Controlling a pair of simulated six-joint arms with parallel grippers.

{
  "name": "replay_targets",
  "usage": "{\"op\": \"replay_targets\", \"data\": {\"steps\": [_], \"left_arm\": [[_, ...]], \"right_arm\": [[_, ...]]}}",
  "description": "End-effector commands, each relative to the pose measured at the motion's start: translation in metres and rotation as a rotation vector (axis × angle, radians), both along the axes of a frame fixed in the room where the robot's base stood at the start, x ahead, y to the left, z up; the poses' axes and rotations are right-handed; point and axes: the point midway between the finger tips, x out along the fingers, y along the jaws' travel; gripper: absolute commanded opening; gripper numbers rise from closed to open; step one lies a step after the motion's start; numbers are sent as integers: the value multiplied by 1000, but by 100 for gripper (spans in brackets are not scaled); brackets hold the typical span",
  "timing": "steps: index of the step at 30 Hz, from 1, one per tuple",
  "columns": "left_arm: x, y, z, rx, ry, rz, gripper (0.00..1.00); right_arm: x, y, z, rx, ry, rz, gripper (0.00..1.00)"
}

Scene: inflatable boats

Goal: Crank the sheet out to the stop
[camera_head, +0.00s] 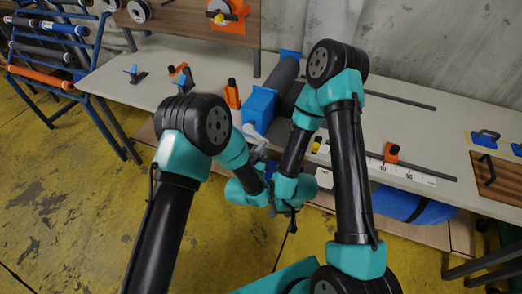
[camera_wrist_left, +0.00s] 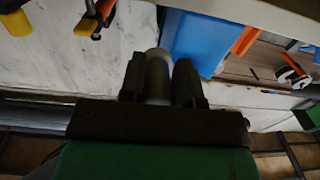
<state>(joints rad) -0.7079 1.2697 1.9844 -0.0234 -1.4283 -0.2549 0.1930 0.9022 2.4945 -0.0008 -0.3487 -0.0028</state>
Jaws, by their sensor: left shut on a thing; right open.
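A blue box (camera_head: 260,108) sits at the table's front edge, beside a dark grey roll (camera_head: 283,78). A pale crank (camera_head: 251,131) shows at the box's near side, partly hidden by my arms. In the left wrist view my left gripper (camera_wrist_left: 160,80) is shut on a grey cylindrical handle (camera_wrist_left: 155,65), with the blue box (camera_wrist_left: 200,40) just beyond. An orange block (camera_head: 391,152) stands by a marked white strip (camera_head: 408,173) on the right. My right gripper (camera_head: 291,214) is open below the table edge, small and partly hidden. The sheet cannot be made out clearly behind my right arm.
A rack with rolls (camera_head: 45,50) stands at the left. Grey bars (camera_head: 405,100) lie to the right. A blue roll (camera_head: 412,206) lies under the table.

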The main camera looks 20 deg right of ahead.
Motion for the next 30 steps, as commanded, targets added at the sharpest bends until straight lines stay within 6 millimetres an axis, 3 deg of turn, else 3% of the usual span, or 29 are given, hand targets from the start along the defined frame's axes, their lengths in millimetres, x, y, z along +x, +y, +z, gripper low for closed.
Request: {"op": "replay_targets", "data": {"steps": [1, 30], "left_arm": [[-6, -18, 3, -7, -17, -22, 20], [19, -3, 8, -14, -24, -16, 20]], "right_arm": [[-1, 12, 2, 3, 0, 36, 57], [-2, 16, 2, 4, 3, 52, 57]]}}
